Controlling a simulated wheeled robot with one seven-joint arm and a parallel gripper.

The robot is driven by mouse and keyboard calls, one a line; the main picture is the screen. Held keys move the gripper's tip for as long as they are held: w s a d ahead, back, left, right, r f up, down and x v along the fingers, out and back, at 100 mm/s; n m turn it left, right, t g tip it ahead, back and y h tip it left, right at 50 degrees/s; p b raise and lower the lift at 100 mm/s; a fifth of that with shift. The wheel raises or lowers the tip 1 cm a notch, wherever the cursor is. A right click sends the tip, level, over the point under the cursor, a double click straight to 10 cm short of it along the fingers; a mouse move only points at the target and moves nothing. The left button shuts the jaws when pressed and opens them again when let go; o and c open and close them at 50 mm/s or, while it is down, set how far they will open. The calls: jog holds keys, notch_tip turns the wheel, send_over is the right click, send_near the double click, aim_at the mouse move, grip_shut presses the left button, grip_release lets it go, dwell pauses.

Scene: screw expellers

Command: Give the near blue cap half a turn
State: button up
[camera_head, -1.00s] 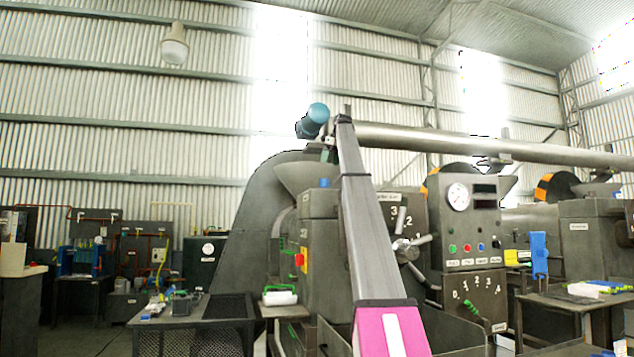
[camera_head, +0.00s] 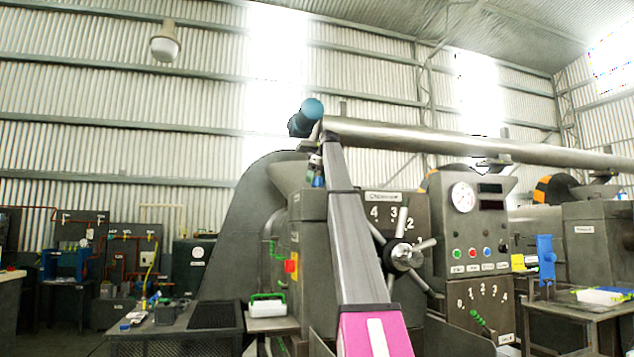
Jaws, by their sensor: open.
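The near blue cap (camera_head: 318,181) stands on top of the grey gear housing of the near screw expeller, left of the middle. It is small and partly covered by my arm. My grey and pink arm slants up across the middle to just above it. My gripper (camera_head: 313,165) seems to be the small dark shape at the arm's far end, just above the cap, with no grip on it visible. Its fingers are too small to make out, and I cannot tell whether they touch the cap. Another blue cap (camera_head: 619,196) shows on the far housing at right.
A steel pipe (camera_head: 450,141) with a teal motor-like end (camera_head: 306,115) runs above the machines. A spoked handwheel (camera_head: 402,257) and a control panel (camera_head: 478,225) are right of my arm. A mesh-sided table (camera_head: 160,335) stands at lower left, another table (camera_head: 590,308) at right.

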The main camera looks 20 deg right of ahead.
jog(key=c, duration=0.9)
jog(key=shift+m+t+h, duration=0.25)
jog(key=shift+m+h, duration=0.3)
jog(key=shift+m, duration=0.95)
jog(key=shift+m+t+h, duration=0.25)
jog(key=shift+m+h, duration=0.3)
jog(key=shift+m, duration=0.95)
jog(key=o, duration=0.9)
jog(key=shift+r, duration=0.1)
jog(key=v, duration=1)
jog(key=shift+r, duration=0.35)
